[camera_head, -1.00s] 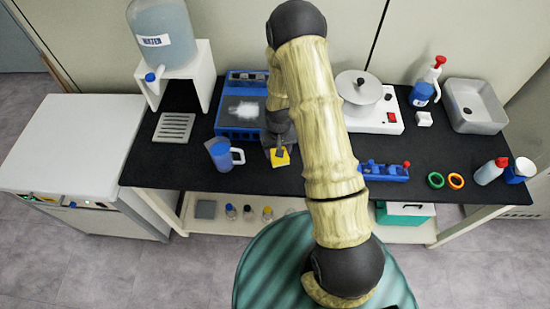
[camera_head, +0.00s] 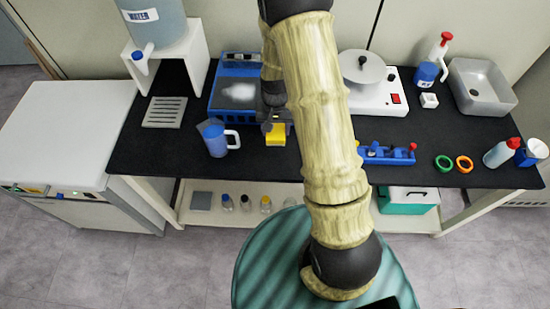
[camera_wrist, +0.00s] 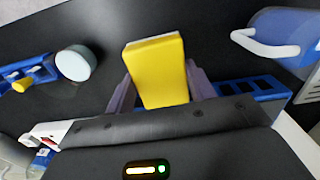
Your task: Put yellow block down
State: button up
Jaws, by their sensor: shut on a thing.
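The yellow block (camera_head: 276,136) is held by my gripper (camera_head: 274,126) over the black tabletop (camera_head: 330,175), just in front of the blue device. The wrist view shows the yellow block (camera_wrist: 157,70) between the two fingers of my gripper (camera_wrist: 160,88), which is shut on it. I cannot tell whether the block touches the tabletop. My arm hides part of the table behind it.
A blue jug (camera_head: 217,138) stands to the left of the block. The blue device (camera_head: 237,92) with white powder is behind. A blue rack (camera_head: 386,153) and green ring (camera_head: 443,162) lie to the right. The tabletop's front middle is bare.

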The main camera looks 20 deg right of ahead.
jog(key=shift+s+r, duration=0.1)
jog(key=shift+r, duration=0.05)
jog(key=p, duration=0.1)
send_over(275, 153)
notch_tip(275, 153, down, 6)
jog(key=shift+d+r, duration=0.1)
dwell(0.4)
jog(key=shift+d, duration=0.1)
jog(key=shift+f, duration=0.4)
jog(key=shift+f+p, duration=0.4)
jog(key=shift+f, duration=1.3)
